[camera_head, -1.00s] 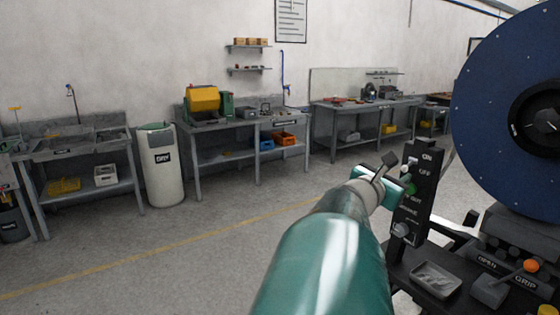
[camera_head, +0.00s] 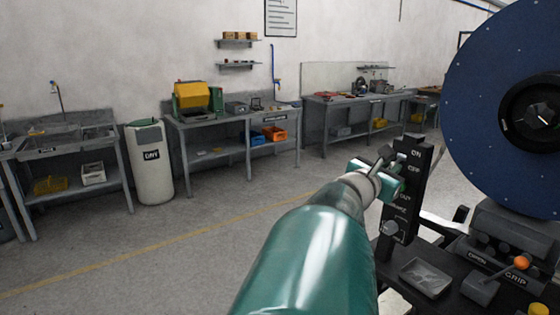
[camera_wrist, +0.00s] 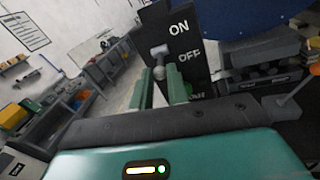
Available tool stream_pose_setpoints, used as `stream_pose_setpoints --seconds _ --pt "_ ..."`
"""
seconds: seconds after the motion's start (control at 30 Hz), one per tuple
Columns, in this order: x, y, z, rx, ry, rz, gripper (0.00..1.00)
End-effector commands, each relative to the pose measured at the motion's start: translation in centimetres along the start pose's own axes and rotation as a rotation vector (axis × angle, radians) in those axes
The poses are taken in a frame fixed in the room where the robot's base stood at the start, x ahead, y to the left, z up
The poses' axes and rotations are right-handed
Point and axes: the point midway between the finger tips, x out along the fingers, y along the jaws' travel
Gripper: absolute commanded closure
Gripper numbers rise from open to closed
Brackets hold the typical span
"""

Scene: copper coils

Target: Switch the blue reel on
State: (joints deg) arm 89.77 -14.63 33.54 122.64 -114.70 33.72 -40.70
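The blue reel (camera_head: 490,80) stands at the right in the head view, and its edge (camera_wrist: 240,18) shows at the top of the wrist view. A black control panel (camera_head: 408,195) stands left of it, with ON above OFF. In the wrist view a grey switch lever (camera_wrist: 158,52) sticks out beside these labels, with a pale round knob (camera_wrist: 158,72) below it. My gripper (camera_wrist: 158,78) is open, its two green fingers apart, with the knob showing between their tips. Whether they touch it I cannot tell. In the head view my gripper (camera_head: 378,170) partly hides the switch.
Workbenches (camera_head: 235,117) and a white bin (camera_head: 149,165) stand along the far wall. The floor between is clear.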

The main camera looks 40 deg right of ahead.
Motion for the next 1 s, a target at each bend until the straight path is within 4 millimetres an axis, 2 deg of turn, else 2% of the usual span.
stream_pose_setpoints --seconds 0.47,1.0 --pt "0.2 0.2 0.2 0.008 0.029 -0.006 1.00" --pt "0.1 0.6 1.8 0.059 0.260 -0.047 1.00"
